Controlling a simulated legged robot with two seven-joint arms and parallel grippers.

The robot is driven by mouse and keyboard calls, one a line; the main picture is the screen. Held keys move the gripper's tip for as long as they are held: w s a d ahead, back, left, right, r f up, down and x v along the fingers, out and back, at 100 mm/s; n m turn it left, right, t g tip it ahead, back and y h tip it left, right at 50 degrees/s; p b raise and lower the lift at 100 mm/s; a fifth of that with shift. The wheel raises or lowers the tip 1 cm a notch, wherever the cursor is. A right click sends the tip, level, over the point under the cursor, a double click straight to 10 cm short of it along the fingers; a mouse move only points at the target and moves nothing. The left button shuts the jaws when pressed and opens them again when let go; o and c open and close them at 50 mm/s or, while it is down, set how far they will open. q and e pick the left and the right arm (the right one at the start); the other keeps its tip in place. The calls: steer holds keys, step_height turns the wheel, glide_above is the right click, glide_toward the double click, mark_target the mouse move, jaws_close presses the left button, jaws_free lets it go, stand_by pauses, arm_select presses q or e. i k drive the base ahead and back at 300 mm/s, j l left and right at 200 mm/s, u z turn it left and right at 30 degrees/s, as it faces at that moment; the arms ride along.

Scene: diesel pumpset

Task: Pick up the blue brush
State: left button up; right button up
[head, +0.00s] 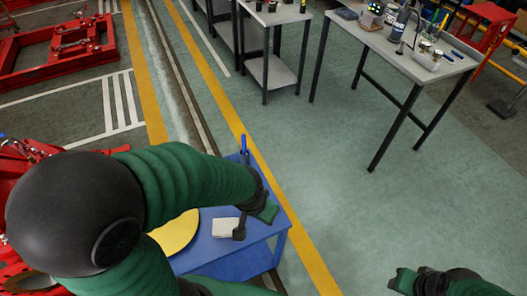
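A slim upright blue item (244,144), which looks like the blue brush's handle, shows just above my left arm, at the far end of the blue table (232,265). Its lower part is hidden behind the arm. My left gripper (254,222) hangs over the table's right side with its fingers apart and nothing seen between them. It is nearer to me than the blue item and not touching it. My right gripper (418,279) is low at the bottom right, over open floor, partly cut off; its finger opening is unclear.
A white block (225,228) and a yellow disc (176,234) are on the blue table. A grey workbench (405,42) with bottles and small tools stands at upper right, another grey table (275,15) at top centre. Red machinery (60,45) is at left. Green floor at right is clear.

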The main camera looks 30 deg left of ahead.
mark_target(244, 142)
steer(key=i+l+z, duration=0.85)
steer(key=i+l, duration=0.15)
steer(key=i+l+u, duration=0.1)
steer(key=i+u, duration=0.25)
steer(key=i+l+u, duration=0.3)
steer(key=i, duration=0.3)
steer(key=i+j+u, duration=0.15)
steer(key=u, duration=0.3)
steer(key=i+j+u, duration=0.1)
steer(key=u, duration=0.3)
steer(key=i+u, duration=0.2)
steer(key=u, duration=0.25)
steer(key=i+u, duration=0.2)
steer(key=u, duration=0.25)
steer(key=i+u, duration=0.2)
steer(key=u, duration=0.2)
steer(key=i+u, duration=0.65)
steer(key=i+l, duration=0.05)
steer(key=i, duration=0.05)
